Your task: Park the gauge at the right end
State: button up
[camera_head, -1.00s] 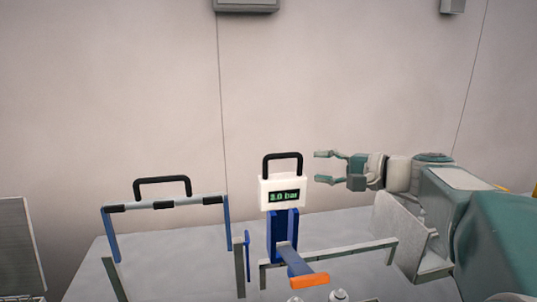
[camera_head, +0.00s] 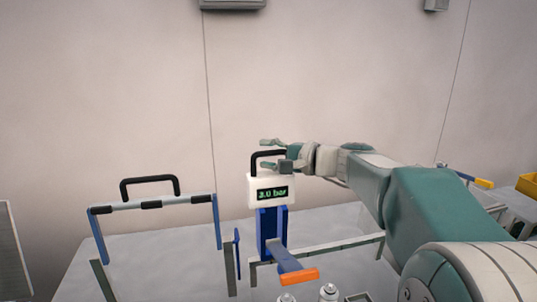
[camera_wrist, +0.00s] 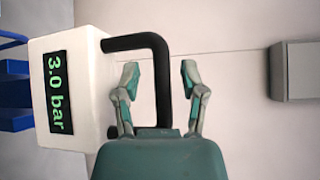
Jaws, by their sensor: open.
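The gauge (camera_head: 270,193) is a white box reading 3.0 bar with a black loop handle on top. It sits at the top of a blue upright stand (camera_head: 270,232). In the wrist view the gauge (camera_wrist: 80,90) appears turned sideways at the left. My gripper (camera_head: 267,154) is at the handle, coming from the right. In the wrist view my gripper (camera_wrist: 159,72) is open, with one finger on each side of the handle's bar. No contact with the bar is visible. Part of the handle is hidden behind my gripper in the head view.
A blue lever with an orange grip (camera_head: 298,275) juts forward below the gauge. A grey rail (camera_head: 330,252) runs right from the stand. A frame with a black handle (camera_head: 150,203) stands left. Silver cans (camera_head: 328,291) are at the front. A yellow bin (camera_head: 527,186) is far right.

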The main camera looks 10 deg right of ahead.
grip_shut()
jog(key=shift+d, duration=0.15)
